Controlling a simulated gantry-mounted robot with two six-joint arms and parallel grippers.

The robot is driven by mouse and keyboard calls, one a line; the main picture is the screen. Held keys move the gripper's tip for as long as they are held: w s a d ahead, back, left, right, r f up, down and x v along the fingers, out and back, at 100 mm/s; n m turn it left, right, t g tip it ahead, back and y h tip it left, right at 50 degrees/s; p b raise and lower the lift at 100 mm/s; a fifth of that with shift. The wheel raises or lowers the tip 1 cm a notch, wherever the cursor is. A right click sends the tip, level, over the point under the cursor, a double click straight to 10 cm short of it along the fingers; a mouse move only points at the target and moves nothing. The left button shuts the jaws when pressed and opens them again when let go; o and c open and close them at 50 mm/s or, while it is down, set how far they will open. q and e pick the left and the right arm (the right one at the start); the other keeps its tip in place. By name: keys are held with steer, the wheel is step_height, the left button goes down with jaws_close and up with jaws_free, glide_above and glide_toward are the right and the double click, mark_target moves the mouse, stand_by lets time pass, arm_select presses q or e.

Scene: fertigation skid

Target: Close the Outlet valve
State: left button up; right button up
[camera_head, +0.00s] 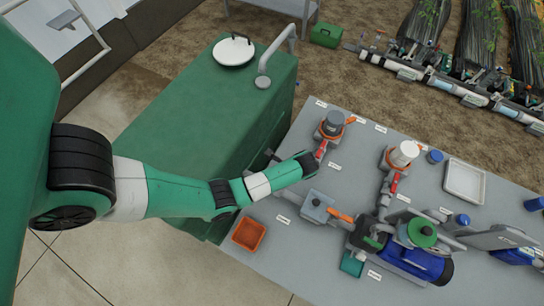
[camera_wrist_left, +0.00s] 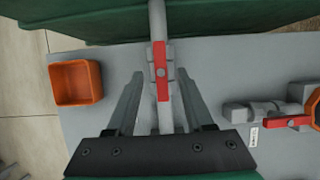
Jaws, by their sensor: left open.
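In the left wrist view a valve with a red lever handle (camera_wrist_left: 161,71) sits on a grey pipe (camera_wrist_left: 158,22). The lever lies along the pipe. My left gripper (camera_wrist_left: 158,88) is open, with one finger on each side of the pipe near the lever, and nothing is gripped. In the head view my left gripper (camera_head: 300,166) is over the left part of the grey bench and hides this valve. Another red lever (camera_wrist_left: 286,122) is to the right, lying crosswise in the wrist view; it also shows in the head view (camera_head: 321,150). The label texts are too small to read. My right gripper is not in view.
An orange tray (camera_head: 262,237) sits at the bench's left edge. A green tank (camera_head: 185,110) stands beside the bench. A grey-topped filter (camera_head: 334,119), a white-topped filter (camera_head: 404,152), an orange-handled valve (camera_head: 340,215) and a blue pump (camera_head: 420,262) crowd the grey bench (camera_head: 300,262).

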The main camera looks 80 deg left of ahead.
arm_select(q)
steer(key=shift+x, duration=1.4)
jaws_close()
